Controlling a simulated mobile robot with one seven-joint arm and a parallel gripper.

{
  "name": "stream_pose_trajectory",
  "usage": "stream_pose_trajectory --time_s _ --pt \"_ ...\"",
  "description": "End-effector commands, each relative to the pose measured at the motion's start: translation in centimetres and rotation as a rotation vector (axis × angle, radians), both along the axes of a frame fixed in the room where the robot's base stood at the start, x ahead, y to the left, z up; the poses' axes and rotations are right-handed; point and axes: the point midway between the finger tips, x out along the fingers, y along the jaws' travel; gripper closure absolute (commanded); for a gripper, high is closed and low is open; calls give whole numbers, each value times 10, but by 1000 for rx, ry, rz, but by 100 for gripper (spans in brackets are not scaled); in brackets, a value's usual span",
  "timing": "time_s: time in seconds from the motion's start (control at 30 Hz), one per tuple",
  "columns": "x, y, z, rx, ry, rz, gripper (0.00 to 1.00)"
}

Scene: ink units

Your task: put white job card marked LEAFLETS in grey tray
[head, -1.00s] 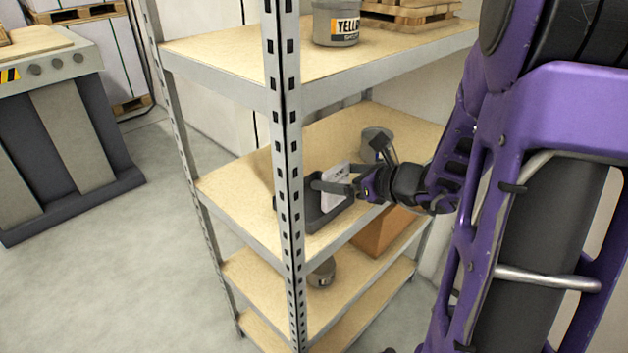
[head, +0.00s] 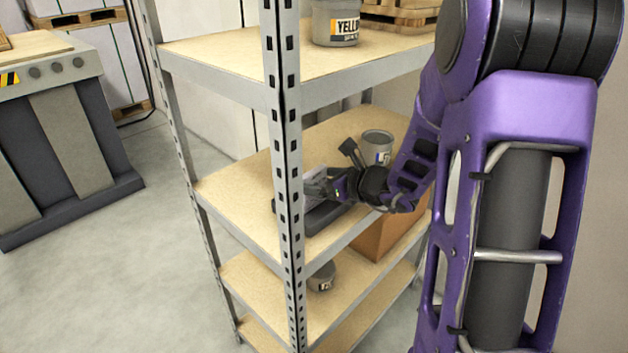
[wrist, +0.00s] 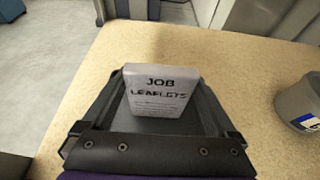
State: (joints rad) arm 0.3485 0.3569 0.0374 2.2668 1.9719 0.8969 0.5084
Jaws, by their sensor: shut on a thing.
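The white job card (wrist: 161,92) shows upright in the wrist view, its face reading JOB LEAFLETS. My gripper (head: 316,187) is shut on it, with dark fingers on both sides of the card. In the head view the card (head: 311,175) is a pale patch, partly behind the shelf post and my fingers. I cannot tell whether the card touches the tray.
A grey pot (head: 377,147) stands on the same shelf behind my wrist; it also shows in the wrist view (wrist: 300,105). The front shelf post (head: 284,150) stands close to my gripper. The upper shelf (head: 225,55) is overhead. Bare board lies behind the tray.

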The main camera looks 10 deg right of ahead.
Motion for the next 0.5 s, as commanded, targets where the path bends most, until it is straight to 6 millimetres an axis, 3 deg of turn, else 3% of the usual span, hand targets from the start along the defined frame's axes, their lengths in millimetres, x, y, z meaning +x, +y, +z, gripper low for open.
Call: stream_pose_trajectory --time_s 0.07,0.1,0.13,0.5 --pt "0 0 -4 1 1 0 62" --pt "0 0 -3 0 0 0 3" --pt "0 0 -3 0 0 0 0" --pt "-6 -5 4 0 1 -2 0"
